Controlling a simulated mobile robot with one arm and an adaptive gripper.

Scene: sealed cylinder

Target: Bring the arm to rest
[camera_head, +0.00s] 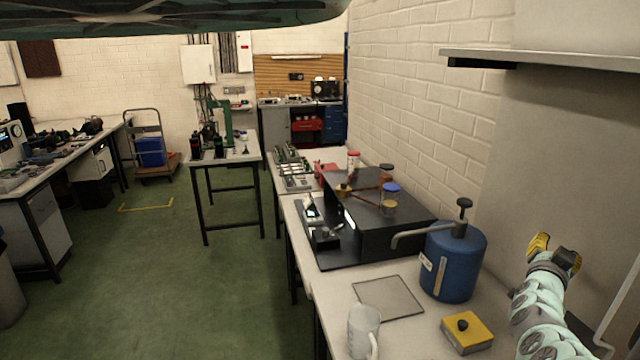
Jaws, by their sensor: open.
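My arm's pale teal links rise from the lower right corner in the head view. My gripper (553,243), black with yellow fingers, is at the upper end of the arm, pointing up, in front of the wall panel. Its jaws are open and I see nothing between them. It is to the right of a blue cylinder (453,265) with a black knob and a grey spout, apart from it in the picture. The cylinder stands upright on the bench (335,285).
A shelf (560,58) juts out above. Green floor (180,270) is open at left.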

